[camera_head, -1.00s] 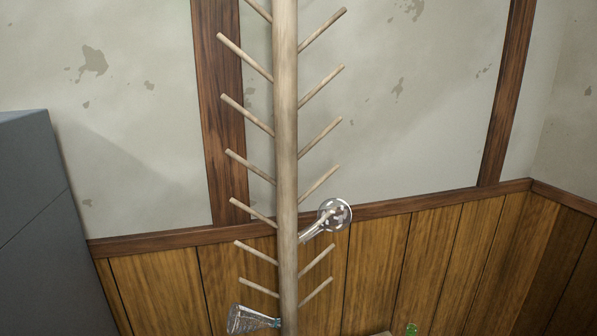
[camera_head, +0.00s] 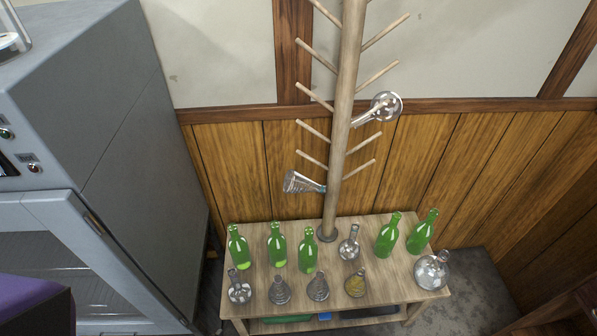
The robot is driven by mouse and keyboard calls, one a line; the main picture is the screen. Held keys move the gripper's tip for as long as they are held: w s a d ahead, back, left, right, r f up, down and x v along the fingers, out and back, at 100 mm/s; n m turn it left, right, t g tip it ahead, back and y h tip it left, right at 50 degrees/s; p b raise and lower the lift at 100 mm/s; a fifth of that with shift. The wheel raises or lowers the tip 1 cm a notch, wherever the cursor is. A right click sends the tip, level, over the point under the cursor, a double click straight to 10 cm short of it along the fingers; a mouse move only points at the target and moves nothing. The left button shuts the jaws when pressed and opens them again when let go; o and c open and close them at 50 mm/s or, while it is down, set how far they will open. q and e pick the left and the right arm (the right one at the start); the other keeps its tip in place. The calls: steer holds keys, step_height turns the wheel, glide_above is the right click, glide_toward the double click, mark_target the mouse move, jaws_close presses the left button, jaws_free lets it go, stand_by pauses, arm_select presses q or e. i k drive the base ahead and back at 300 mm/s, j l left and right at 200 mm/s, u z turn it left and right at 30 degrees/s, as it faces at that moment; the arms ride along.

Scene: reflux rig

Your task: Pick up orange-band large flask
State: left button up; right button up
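No orange band can be made out on any flask at this size. A large round clear flask (camera_head: 432,271) stands at the right end of a wooden table. Another round flask (camera_head: 386,106) hangs neck-down on a right peg of the drying rack (camera_head: 345,120). A conical flask with a blue band (camera_head: 300,182) hangs on a lower left peg. Smaller flasks stand along the table front, including a round one (camera_head: 239,290) and one with yellowish contents (camera_head: 356,284). Neither of my grippers is in view.
Several green bottles (camera_head: 307,252) stand on the wooden table (camera_head: 385,293) around the rack's base. A grey cabinet (camera_head: 150,160) fills the left side. A purple and black shape (camera_head: 35,305) at the lower left is unclear. Bare floor shows right of the table.

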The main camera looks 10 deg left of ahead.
mark_target(431, 272)
steer(key=z, duration=1)
steer(key=k+l+z, duration=0.15)
steer(key=l+z, duration=0.2)
steer(key=k+l+z, duration=0.1)
steer(key=l+z, duration=0.25)
steer(key=l, duration=0.1)
